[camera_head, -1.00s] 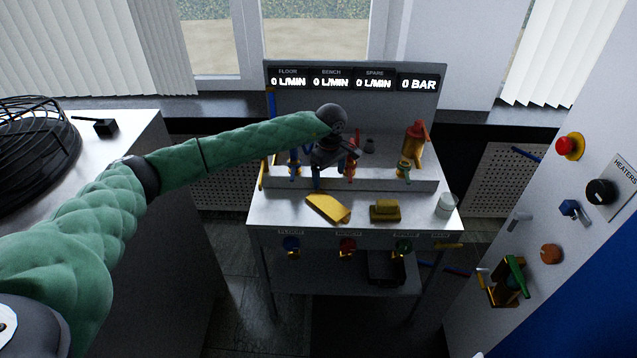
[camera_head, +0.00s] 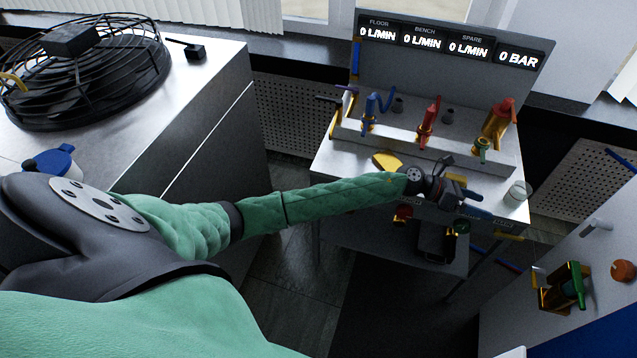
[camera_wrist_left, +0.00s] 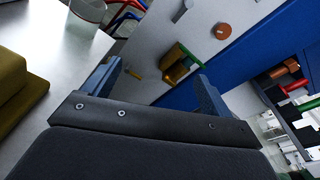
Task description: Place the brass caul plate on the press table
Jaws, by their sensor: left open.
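A flat yellow brass-coloured piece (camera_head: 387,161), perhaps the caul plate, lies on the small grey bench (camera_head: 335,165), partly hidden behind my left arm. A second, stepped brass-coloured block (camera_head: 456,179) is mostly hidden by my left gripper; the left wrist view shows it large at the left edge (camera_wrist_left: 20,95). I cannot tell for certain which is the caul plate. My left gripper (camera_head: 482,204) is over the bench's front right part, its blue fingers apart and empty (camera_wrist_left: 158,72). The block is beside the gripper, not between the fingers. No press table is clearly recognisable. My right gripper is out of view.
A whitish cup (camera_head: 518,191) stands at the bench's right corner. Coloured valves (camera_head: 428,122) rise behind on a ledge. A grey cabinet (camera_head: 215,95) with a black fan (camera_head: 85,70) is at left; a control panel (camera_head: 590,265) with knobs is at right.

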